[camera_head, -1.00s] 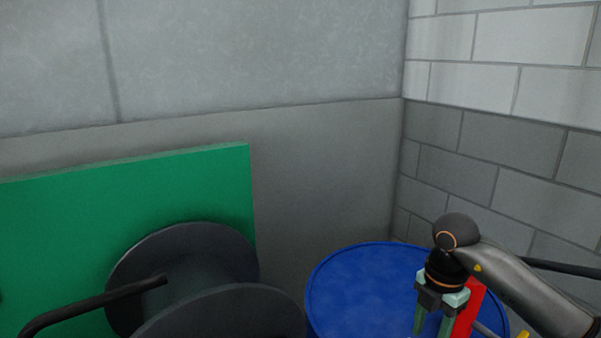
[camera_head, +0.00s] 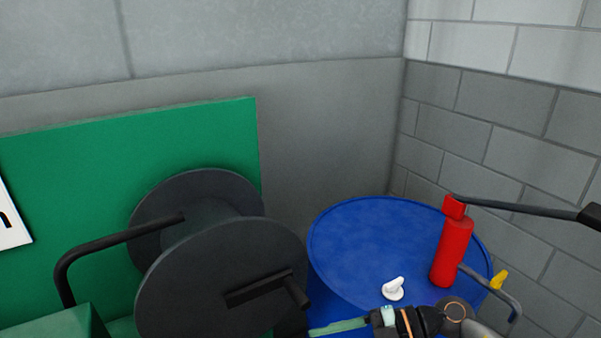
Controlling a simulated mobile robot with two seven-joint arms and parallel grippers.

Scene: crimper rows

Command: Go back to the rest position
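My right gripper (camera_head: 340,327) is low in the head view, in front of the near edge of a blue drum (camera_head: 350,230). Its pale green fingers point left. They are seen nearly edge-on and cut by the frame bottom, so their spacing is unclear. No object shows between them. Its dark wrist (camera_head: 430,319) comes in from the bottom right. My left gripper is not in view.
A red bottle-shaped object (camera_head: 452,250) and a small white item (camera_head: 393,290) stand on the drum. A dark reel (camera_head: 220,280) stands left, before a green panel (camera_head: 200,150). A dark bar (camera_head: 520,208) crosses at right. Walls close off the back.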

